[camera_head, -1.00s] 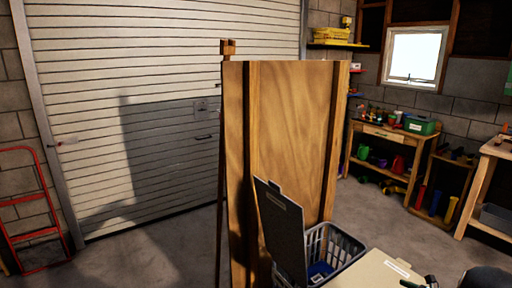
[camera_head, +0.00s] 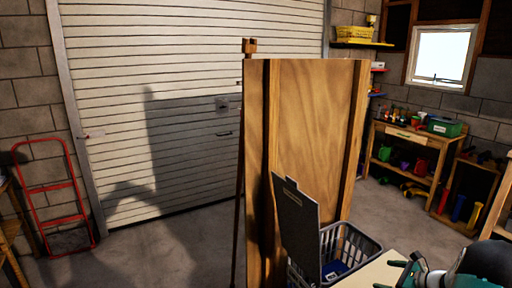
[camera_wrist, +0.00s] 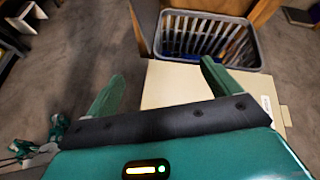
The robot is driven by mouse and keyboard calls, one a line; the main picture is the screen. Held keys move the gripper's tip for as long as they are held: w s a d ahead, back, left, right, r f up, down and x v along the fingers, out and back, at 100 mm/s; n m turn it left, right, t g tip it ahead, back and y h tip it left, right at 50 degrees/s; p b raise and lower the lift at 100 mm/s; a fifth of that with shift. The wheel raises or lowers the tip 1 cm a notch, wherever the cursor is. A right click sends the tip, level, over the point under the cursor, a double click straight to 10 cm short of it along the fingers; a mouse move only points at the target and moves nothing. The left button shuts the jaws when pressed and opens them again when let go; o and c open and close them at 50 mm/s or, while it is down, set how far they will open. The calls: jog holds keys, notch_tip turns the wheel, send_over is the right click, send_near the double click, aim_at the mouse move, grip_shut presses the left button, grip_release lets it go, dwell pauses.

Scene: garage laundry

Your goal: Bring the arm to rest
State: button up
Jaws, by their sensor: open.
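My gripper shows in the wrist view (camera_wrist: 162,70) with its two green fingers spread apart and nothing between them. The fingers lie over a cream flat top (camera_wrist: 172,84), with a grey laundry basket (camera_wrist: 168,38) just beyond. In the head view, part of my teal and dark arm end (camera_head: 415,272) shows at the bottom right corner, beside the cream top (camera_head: 368,273). Its fingertips are hard to make out there. Whether the fingers touch the cream top cannot be told.
A tall wooden panel (camera_head: 310,130) stands upright mid-view. A dark grey board (camera_head: 298,230) leans beside the laundry basket (camera_head: 350,250). A workbench (camera_head: 405,150) stands at the back right and a red metal frame (camera_head: 52,195) at the left. Concrete floor (camera_head: 185,250) is clear before the roller door.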

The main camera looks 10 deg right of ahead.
jog(key=a+r+n+g, duration=0.2)
jog(key=a+r+n, duration=0.25)
jog(key=a, duration=0.45)
jog(key=s+a+r+n+g, duration=0.1)
jog(key=a+r+n+g, duration=0.1)
jog(key=a+r+n, duration=0.35)
jog(key=a+r+n+g, duration=0.25)
jog(key=a+r, duration=0.35)
jog(key=a, duration=0.5)
jog(key=s+a+r+n+h, duration=0.2)
jog(key=s+a+r+n, duration=0.2)
jog(key=s+a+n, duration=0.4)
jog(key=s+a+r+n+t+h, duration=0.1)
jog(key=s+a+r+n, duration=0.3)
jog(key=s+a+n, duration=0.4)
jog(key=s+h, duration=0.1)
jog(key=s, duration=0.3)
jog(key=shift+a+h, duration=0.3)
jog(key=shift+a, duration=0.1)
jog(key=shift+c, duration=0.4)
